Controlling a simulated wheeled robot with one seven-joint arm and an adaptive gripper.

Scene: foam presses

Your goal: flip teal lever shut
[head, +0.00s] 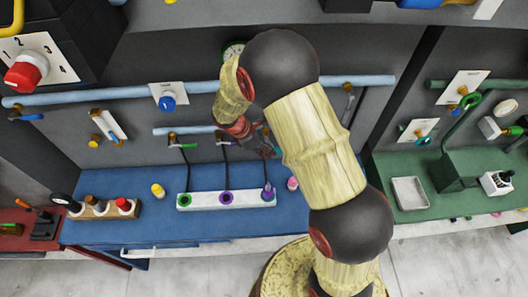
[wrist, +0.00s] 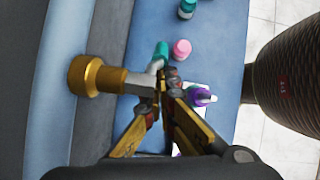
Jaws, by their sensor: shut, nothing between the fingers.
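The teal lever (wrist: 161,51) shows in the wrist view as a teal grip on a bent grey arm. The arm joins a brass valve (wrist: 95,76) on the pale blue pipe at the back wall. My gripper (wrist: 165,92) is shut and empty, its fingertips right beside the grey arm, just below the teal grip. I cannot tell whether they touch. In the head view my gripper (head: 262,146) is at the wall above the blue bench, and my arm hides most of the valve and lever.
Below on the blue bench (head: 110,190) are a white rack (head: 208,201) with green and purple rings, a pink bottle (wrist: 181,48) and a purple-capped bottle (wrist: 200,95). Black hooked rods (head: 183,155) stand over the rack. A green bench (head: 390,165) lies at right.

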